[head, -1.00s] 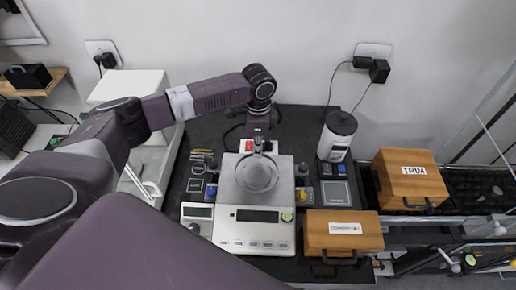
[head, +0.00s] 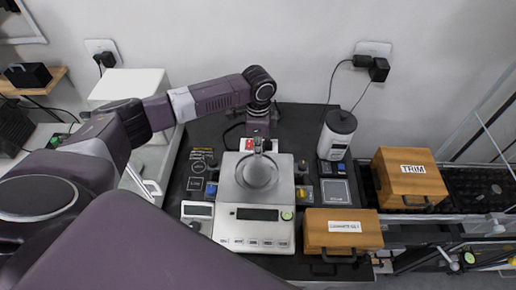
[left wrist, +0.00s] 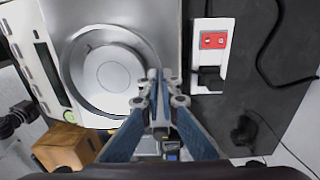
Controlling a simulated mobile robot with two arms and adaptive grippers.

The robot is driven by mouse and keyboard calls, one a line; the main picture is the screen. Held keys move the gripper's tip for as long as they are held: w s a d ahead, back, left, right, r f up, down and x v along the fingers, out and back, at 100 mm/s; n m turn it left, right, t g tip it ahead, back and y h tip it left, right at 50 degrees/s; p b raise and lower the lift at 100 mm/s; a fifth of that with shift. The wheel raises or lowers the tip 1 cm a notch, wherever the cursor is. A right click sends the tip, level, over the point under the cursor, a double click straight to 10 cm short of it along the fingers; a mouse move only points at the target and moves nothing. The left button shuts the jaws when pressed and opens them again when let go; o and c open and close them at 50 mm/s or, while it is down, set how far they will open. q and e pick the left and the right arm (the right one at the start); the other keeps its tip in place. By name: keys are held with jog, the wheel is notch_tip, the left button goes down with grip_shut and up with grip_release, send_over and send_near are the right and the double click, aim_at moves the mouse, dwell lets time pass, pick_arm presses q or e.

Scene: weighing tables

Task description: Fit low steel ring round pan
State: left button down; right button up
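The balance (head: 254,228) stands in the middle of the dark table, its display at the front. Its round steel pan (head: 257,170) sits on the square steel top; the pan also shows in the left wrist view (left wrist: 112,74). The low steel ring (left wrist: 67,92) appears around the pan there; whether it rests fully down cannot be told. My left gripper (head: 258,148) comes down at the back of the pan. In the left wrist view its fingertips (left wrist: 159,78) are close together, pinching the ring's rim. My right gripper is not in view.
A wooden box (head: 342,232) stands right of the balance, and a box marked TRIM (head: 409,178) farther right. A white-and-black canister (head: 337,135) stands at the back right. A red-labelled switch plate (left wrist: 212,42) and cables lie behind the balance. Small knobbed items flank the pan.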

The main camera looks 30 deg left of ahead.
pick_arm(q)
jog(key=shift+f+b, duration=0.3)
jog(key=shift+f, duration=0.65)
jog(key=c, duration=2.1)
grip_release()
jog(key=shift+r, duration=0.1)
